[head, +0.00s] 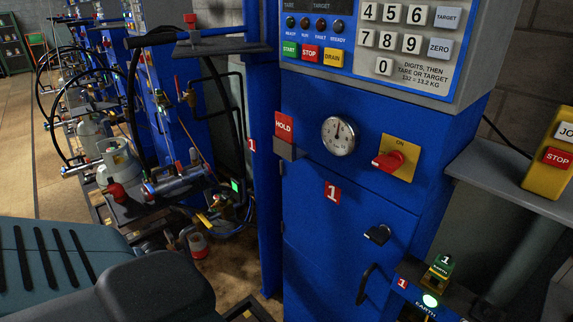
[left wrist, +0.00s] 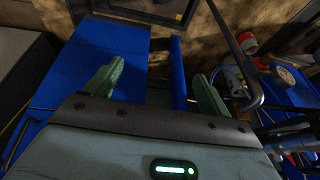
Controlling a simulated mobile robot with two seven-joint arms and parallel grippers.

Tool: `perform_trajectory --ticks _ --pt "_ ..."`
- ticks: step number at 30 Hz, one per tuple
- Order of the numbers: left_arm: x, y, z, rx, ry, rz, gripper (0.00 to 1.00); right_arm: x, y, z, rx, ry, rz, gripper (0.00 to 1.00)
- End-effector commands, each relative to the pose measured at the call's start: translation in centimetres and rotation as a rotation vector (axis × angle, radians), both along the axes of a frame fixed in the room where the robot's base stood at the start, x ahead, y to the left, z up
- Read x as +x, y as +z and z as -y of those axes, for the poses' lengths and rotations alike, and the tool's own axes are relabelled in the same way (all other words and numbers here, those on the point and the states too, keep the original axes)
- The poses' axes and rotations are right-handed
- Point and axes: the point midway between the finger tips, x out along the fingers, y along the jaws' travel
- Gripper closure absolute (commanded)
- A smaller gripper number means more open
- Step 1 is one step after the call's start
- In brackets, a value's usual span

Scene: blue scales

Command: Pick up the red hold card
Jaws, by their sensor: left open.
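The red hold card (head: 284,127), lettered HOLD in white, sits upright in a small grey holder (head: 285,150) on the front left edge of the blue cabinet (head: 330,240), left of the round gauge. My left gripper (left wrist: 158,70) shows in the left wrist view with its two green fingers wide apart and nothing seen between them. The card is not visible in that view. In the head view only dark and teal parts of my own arm show at the lower left, not the fingers. My right gripper is in neither view.
A pressure gauge (head: 338,136) and a red knob on a yellow plate (head: 397,158) are beside the card. A blue post (head: 265,180) stands close to its left. Gas cylinders (head: 119,160) and hoses crowd the left. A grey shelf (head: 505,175) juts out at the right.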

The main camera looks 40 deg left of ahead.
Motion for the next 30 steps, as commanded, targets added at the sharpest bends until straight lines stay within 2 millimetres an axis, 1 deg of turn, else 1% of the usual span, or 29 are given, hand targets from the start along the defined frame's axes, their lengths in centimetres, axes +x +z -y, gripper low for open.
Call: perform_trajectory --ticks 1,3,5,6,8,9,10,14,15,17,18,20,21,23,24,27,30 --pt "1.7 1.7 -2.0 0.018 0.008 -0.008 0.18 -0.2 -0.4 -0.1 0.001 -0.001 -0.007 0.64" --pt "3.8 4.2 -3.9 0.027 0.027 -0.016 0.18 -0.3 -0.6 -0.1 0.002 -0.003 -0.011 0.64" --pt "5.8 6.6 -5.4 0.033 0.043 -0.020 0.18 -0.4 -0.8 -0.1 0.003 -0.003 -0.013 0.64" --pt "7.0 8.2 -6.1 0.034 0.052 -0.023 0.18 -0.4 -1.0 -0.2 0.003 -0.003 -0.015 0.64" --pt "9.0 10.9 -7.1 0.037 0.065 -0.022 0.18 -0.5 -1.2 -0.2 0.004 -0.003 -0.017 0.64" --pt "10.3 12.7 -7.5 0.038 0.072 -0.020 0.18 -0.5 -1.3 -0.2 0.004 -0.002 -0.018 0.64" --pt "11.2 14.1 -7.8 0.037 0.076 -0.019 0.18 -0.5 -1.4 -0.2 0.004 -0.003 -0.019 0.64" --pt "15.4 20.6 -8.0 0.030 0.090 -0.007 0.18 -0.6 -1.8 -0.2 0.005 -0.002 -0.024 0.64" --pt "16.6 22.7 -7.7 0.025 0.091 -0.004 0.18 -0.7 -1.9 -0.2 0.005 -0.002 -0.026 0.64" --pt "18.3 25.8 -7.1 0.017 0.091 0.003 0.18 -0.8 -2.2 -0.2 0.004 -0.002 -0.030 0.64" --pt "19.4 27.9 -6.5 0.012 0.088 0.010 0.18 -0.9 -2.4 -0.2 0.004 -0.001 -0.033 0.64" --pt "21.0 31.1 -5.3 0.002 0.082 0.017 0.18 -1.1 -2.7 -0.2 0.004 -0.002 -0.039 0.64" --pt "22.0 33.3 -4.3 -0.007 0.076 0.022 0.18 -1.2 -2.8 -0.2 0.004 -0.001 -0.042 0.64" --pt "23.2 36.4 -2.7 -0.018 0.064 0.028 0.18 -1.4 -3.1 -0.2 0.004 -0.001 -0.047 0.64" --pt "24.0 38.3 -1.5 -0.025 0.054 0.032 0.18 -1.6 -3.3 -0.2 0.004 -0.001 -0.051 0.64" --pt "25.3 42.5 1.6 -0.046 0.028 0.038 0.18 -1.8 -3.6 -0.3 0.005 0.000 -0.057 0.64" --pt "26.0 45.5 4.2 -0.063 0.004 0.041 0.18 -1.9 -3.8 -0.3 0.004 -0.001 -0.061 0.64"
